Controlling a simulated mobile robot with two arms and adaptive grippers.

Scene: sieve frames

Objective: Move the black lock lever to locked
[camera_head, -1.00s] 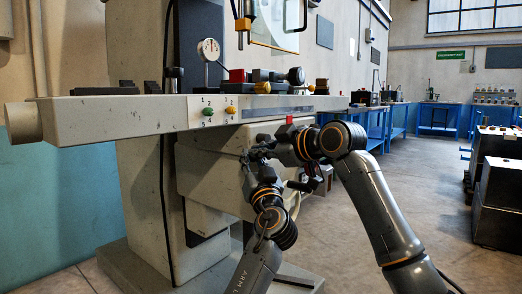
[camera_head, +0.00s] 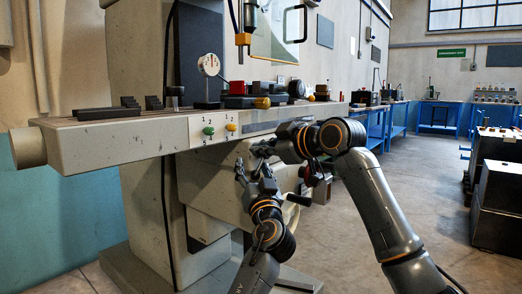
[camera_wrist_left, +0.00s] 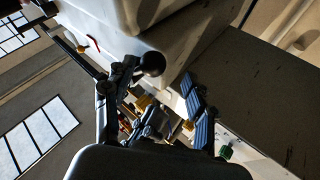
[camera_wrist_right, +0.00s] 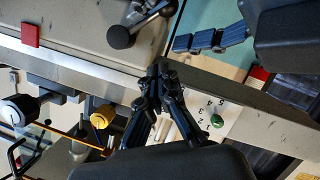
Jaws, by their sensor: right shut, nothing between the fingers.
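The black lock lever shows as a round black knob on a short arm in the right wrist view (camera_wrist_right: 121,37), by the machine's pale face. The knob also shows in the left wrist view (camera_wrist_left: 152,63). In the head view my arms crowd that spot and I cannot make it out. My right gripper (camera_wrist_right: 158,75) is shut and empty, its tips below and right of the knob in its own view, apart from it. My left gripper (camera_wrist_left: 146,88) is open, its fingers spread, with the knob appearing between them; contact cannot be told. The lever's setting cannot be read.
The machine's long table (camera_head: 100,140) runs above the grippers. It carries a dial gauge (camera_head: 208,66), dark blocks and a yellow knob. A green button (camera_head: 208,130) and yellow button (camera_head: 231,127) sit on its front. The floor to the right is open before dark cabinets (camera_head: 498,195).

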